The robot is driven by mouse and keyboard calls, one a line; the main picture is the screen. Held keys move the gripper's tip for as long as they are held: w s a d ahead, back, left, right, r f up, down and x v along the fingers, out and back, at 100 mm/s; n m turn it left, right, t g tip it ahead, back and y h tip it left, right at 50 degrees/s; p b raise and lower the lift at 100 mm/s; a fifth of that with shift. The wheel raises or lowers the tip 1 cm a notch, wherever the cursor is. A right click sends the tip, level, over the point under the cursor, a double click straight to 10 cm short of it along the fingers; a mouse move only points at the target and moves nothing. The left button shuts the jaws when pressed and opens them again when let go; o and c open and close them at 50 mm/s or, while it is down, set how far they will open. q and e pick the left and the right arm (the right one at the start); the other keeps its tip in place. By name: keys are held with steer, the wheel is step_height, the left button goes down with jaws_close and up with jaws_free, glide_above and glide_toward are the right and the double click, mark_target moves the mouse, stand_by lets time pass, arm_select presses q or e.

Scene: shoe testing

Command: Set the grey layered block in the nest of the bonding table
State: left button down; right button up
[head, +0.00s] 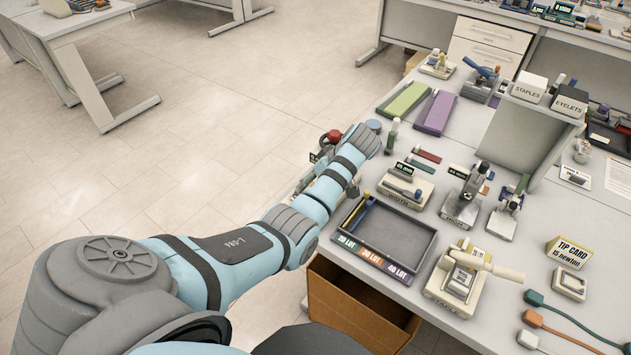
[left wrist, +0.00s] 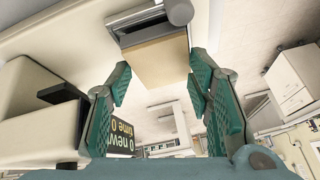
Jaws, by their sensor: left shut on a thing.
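In the left wrist view my left gripper (left wrist: 157,85) has its green-padded fingers on both sides of a block with a grey layer and a tan layer (left wrist: 155,62), which I take to be the grey layered block. A station with a dark display (left wrist: 122,135) stands beside the gripper in the wrist view. I cannot make out the bonding table's nest. My right gripper is not in view.
A red knob (head: 333,136) shows behind my forearm. A dark tray (head: 385,232) with coloured lot labels, a width gauge (head: 405,190) and a staple station (head: 462,283) stand to the right. Green (head: 403,104) and purple (head: 435,112) slabs lie farther back. An open cardboard box (head: 355,312) is below the table.

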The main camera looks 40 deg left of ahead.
arm_select(q)
steer(key=shift+f, duration=0.3)
steer(key=c, duration=0.7)
jaws_free()
steer(key=shift+s+r, duration=0.1)
steer(key=shift+a+r, duration=0.1)
